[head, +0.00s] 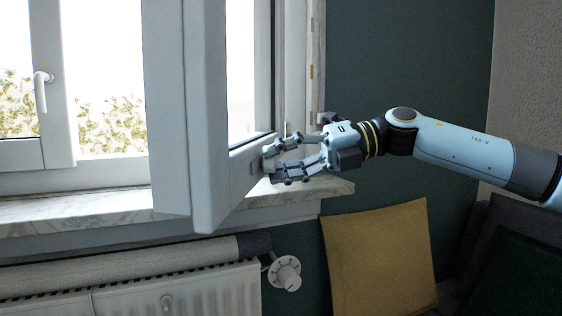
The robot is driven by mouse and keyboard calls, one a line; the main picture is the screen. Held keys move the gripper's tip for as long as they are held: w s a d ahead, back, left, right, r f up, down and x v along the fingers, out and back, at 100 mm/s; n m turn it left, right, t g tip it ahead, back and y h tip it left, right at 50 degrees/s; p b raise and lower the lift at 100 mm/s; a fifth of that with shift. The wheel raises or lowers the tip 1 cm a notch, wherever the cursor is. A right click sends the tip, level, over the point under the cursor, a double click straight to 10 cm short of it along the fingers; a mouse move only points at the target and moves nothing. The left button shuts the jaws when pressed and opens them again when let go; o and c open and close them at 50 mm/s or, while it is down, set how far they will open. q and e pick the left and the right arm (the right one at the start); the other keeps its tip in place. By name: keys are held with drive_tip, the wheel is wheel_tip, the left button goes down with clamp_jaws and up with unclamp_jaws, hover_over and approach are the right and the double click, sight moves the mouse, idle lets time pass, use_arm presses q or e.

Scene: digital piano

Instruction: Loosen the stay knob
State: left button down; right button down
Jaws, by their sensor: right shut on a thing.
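My right gripper (272,164) is at the lower part of the open window sash (212,190), its arm coming in from the right. Its fingers are shut around a small grey knob (268,155) on the sash's lower rail, the stay knob as far as I can tell. The fingers hide most of the knob, so its shape and how far it is turned cannot be seen. My left gripper is not in view.
The sash stands open into the room over a marble sill (90,206). Below are a radiator (180,295) and its round valve (286,273). A mustard cushion (380,258) and dark seating are at the lower right. The dark wall area above my arm is clear.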

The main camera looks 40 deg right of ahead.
drive_tip(key=shift+f, duration=0.1)
idle(0.3)
drive_tip(key=c, duration=0.9)
unclamp_jaws()
drive_tip(key=shift+c, duration=0.2)
drive_tip(key=shift+n, duration=0.3)
wheel_tip(320, 180, up, 10)
drive_tip(key=shift+s+a+f, duration=0.1)
drive_tip(key=shift+f, duration=0.05)
drive_tip(key=shift+r, duration=0.25)
